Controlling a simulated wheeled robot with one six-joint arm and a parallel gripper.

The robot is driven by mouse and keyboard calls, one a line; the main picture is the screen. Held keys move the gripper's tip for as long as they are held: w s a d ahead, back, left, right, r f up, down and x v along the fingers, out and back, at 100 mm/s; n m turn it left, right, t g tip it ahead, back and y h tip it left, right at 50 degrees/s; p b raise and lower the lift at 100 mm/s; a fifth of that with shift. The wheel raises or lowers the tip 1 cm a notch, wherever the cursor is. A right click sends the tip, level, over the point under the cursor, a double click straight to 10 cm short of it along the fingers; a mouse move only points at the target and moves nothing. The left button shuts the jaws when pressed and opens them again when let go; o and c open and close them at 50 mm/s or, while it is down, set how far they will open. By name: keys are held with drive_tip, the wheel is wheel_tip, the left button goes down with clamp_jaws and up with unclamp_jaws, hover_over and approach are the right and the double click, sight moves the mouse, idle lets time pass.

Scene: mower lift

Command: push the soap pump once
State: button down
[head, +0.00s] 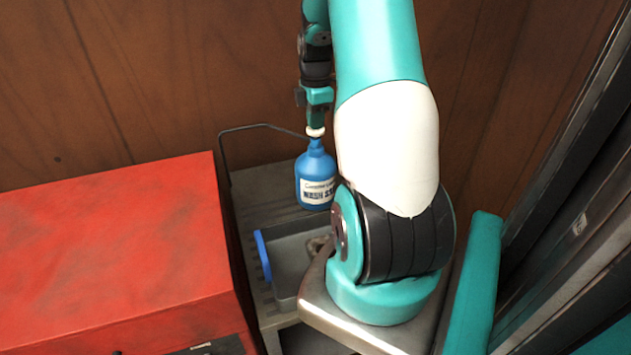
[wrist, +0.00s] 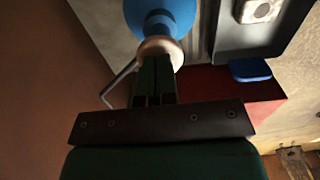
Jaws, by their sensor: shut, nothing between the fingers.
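The soap pump is a blue bottle (head: 316,178) with a white label and a pale pump head (head: 316,132). It stands upright on a grey cart top (head: 262,192). My gripper (head: 316,122) points down from above, shut and empty, with its fingertips at the pump head. In the wrist view the shut fingertips (wrist: 156,56) are over the pale pump head (wrist: 163,47), with the blue bottle (wrist: 165,14) beyond. They look to be touching the head or very close to it. My fingers hide part of the head.
A red cabinet (head: 110,255) stands at the left. A grey tray (head: 290,262) with a blue handle (head: 263,255) lies in front of the bottle. A thin dark rail (head: 222,150) rises behind. A brown wooden wall (head: 180,70) closes off the back.

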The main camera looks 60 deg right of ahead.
idle(0.3)
drive_tip(key=shift+r+p, duration=2.4)
drive_tip(key=shift+r, duration=0.4)
drive_tip(key=shift+r, duration=0.1)
wheel_tip(320, 180, up, 6)
drive_tip(key=p, duration=0.5)
